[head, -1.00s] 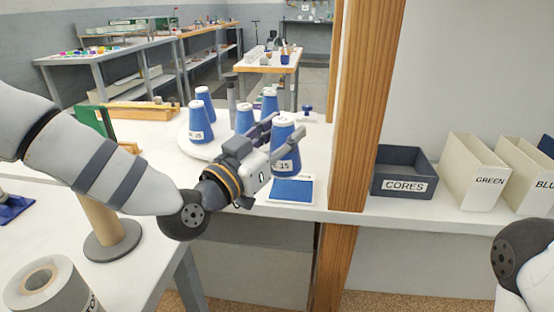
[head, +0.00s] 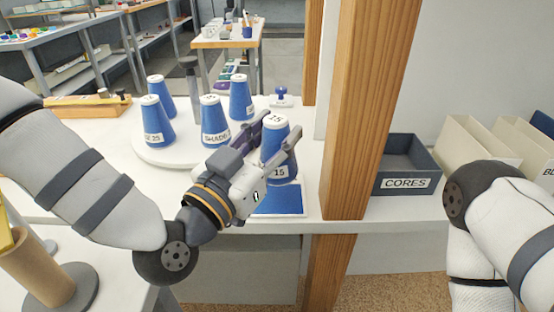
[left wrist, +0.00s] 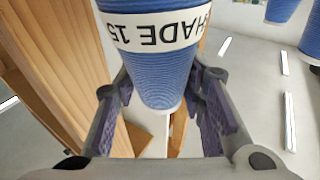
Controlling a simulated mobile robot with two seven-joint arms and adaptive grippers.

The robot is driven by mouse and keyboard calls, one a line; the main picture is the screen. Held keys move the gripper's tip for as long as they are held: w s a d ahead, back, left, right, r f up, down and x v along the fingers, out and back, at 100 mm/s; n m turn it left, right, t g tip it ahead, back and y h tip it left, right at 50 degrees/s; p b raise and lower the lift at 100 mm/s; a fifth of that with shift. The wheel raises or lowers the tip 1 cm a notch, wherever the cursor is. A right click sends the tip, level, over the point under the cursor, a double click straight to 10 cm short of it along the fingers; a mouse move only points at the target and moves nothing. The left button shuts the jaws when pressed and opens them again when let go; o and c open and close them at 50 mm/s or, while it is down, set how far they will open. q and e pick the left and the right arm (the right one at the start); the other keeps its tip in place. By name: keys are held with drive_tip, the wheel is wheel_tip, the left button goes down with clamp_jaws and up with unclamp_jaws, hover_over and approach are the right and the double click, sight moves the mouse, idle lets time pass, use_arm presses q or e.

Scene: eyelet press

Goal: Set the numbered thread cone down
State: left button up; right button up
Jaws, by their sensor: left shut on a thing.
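A blue thread cone (head: 273,150) with a white top and a label ending in 15 stands upright between the fingers of my left gripper (head: 272,133), which is shut on it. In the left wrist view the cone (left wrist: 160,75) shows its label "SHADE 15" upside down, with the left gripper's fingers (left wrist: 158,112) on both sides. A blue pad (head: 278,203) lies on the white table just below and in front of the cone. I cannot tell whether the cone's base touches the pad. My right gripper is out of view.
Several similar cones, one of them labelled SHADE (head: 212,122), stand on a round white disc (head: 150,155) to the left. A wooden post (head: 365,110) rises just right of the pad. Beyond it are a CORES bin (head: 405,184) and cream bins. A blue-knobbed stamp (head: 281,95) stands behind.

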use_arm(q)
drive_tip(key=shift+s+d+f, duration=0.15)
drive_tip(key=shift+s+f, duration=0.15)
drive_tip(key=shift+f, duration=0.05)
drive_tip(key=f, duration=0.3)
drive_tip(key=shift+s+f+b, duration=0.2)
drive_tip(key=shift+f+b, duration=0.2)
drive_tip(key=shift+r, duration=0.15)
drive_tip(key=o, duration=1.2)
drive_tip(key=shift+o, duration=0.2)
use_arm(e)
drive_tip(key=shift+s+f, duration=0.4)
use_arm(q)
drive_tip(key=v, duration=0.7)
drive_tip(key=shift+s, duration=0.2)
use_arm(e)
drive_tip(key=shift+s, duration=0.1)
